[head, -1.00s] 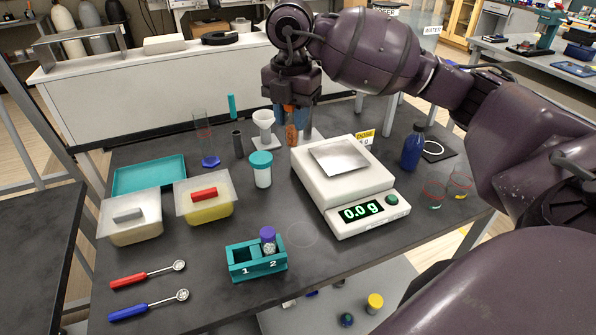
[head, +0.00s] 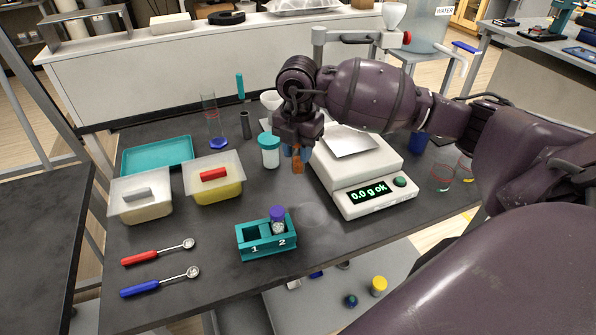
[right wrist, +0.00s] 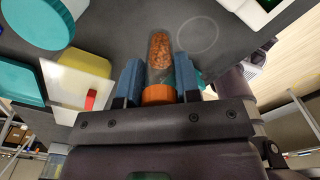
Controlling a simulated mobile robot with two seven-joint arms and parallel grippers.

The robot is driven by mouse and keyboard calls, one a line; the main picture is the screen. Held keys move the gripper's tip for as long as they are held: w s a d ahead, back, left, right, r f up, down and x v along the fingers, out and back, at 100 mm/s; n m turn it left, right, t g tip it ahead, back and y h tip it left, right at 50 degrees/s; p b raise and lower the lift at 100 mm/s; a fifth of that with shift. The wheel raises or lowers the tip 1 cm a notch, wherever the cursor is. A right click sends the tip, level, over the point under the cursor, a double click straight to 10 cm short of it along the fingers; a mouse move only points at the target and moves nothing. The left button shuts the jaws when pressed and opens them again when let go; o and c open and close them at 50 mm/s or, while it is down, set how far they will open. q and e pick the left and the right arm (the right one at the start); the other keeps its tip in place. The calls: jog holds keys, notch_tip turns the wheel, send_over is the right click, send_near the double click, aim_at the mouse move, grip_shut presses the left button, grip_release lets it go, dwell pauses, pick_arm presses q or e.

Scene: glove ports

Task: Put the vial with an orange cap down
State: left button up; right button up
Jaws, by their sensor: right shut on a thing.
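My right gripper (head: 298,152) is shut on the vial with an orange cap (head: 298,166) and holds it above the table, just left of the scale. In the right wrist view the vial (right wrist: 159,55) lies between the two blue fingers, its orange cap (right wrist: 158,95) nearest the palm and orange-brown grains inside. A teal rack (head: 255,250) stands at the table's front; slot 2 holds a purple-capped vial (head: 278,219) and slot 1 looks empty. A faint ring (head: 313,215) is marked on the table right of the rack. My left gripper is not in view.
The scale (head: 350,200) reads "0.0 g ok". A teal-lidded jar (head: 269,153) is close left of the gripper. Two lidded tubs (head: 140,199), a teal tray (head: 128,160) and two scoops (head: 158,252) occupy the left. The table around the ring is clear.

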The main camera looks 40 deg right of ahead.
aim_at(298, 172)
jog(key=shift+f, duration=0.8)
notch_tip(298, 172, down, 5)
jog(key=shift+r, duration=0.15)
jog(key=shift+f, duration=0.3)
jog(key=o, duration=0.9)
notch_tip(298, 172, up, 11)
jog(key=shift+r, duration=0.65)
